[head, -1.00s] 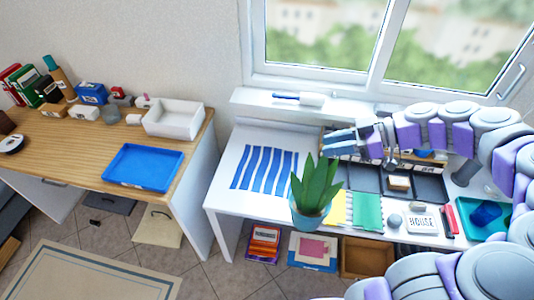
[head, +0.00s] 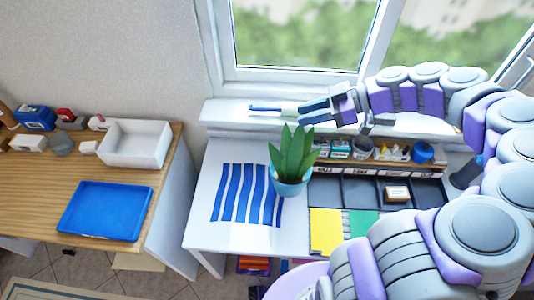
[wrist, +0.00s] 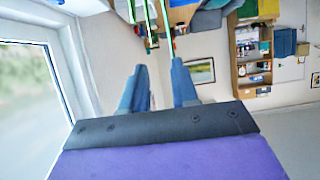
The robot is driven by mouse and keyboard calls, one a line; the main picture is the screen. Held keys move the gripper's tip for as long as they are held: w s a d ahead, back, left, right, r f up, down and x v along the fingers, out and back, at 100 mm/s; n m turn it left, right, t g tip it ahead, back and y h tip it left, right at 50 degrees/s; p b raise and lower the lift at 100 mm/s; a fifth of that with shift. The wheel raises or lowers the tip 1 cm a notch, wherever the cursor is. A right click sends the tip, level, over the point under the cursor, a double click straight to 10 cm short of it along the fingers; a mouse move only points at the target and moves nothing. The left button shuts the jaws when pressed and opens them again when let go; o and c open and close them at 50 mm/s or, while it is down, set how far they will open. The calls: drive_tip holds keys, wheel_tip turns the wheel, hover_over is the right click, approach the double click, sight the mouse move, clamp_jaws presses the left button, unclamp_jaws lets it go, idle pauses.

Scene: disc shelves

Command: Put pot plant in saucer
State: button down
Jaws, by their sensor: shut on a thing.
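The pot plant (head: 292,160) has long green leaves and a light blue pot. My gripper is shut on the plant, though the contact is not clear. In the wrist view the fingers (wrist: 159,72) show with a gap between them, and the plant is not seen. I cannot make out a saucer for certain.
A striped blue mat (head: 246,195) and dark trays (head: 362,190) cover parts of the desk. A blue-and-white object (head: 272,109) is on the windowsill by my fingers. At left, a wooden desk (head: 35,175) holds a blue tray (head: 106,211) and a white box (head: 135,146).

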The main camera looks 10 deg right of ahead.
drive_tip(key=w+a+f+b, duration=0.1)
drive_tip(key=w+f, duration=0.1)
drive_tip(key=w, duration=0.6)
drive_tip(key=w+a+f+b, duration=0.1)
drive_tip(key=w+f, duration=0.2)
drive_tip(key=w, duration=0.4)
drive_tip(key=shift+w+a, duration=0.3)
drive_tip(key=shift+w, duration=0.05)
drive_tip(key=c, duration=0.8)
unclamp_jaws()
drive_tip(key=shift+c, duration=0.2)
drive_tip(key=p+v, duration=0.2)
drive_tip(key=v, duration=1)
drive_tip(key=shift+r, duration=0.1)
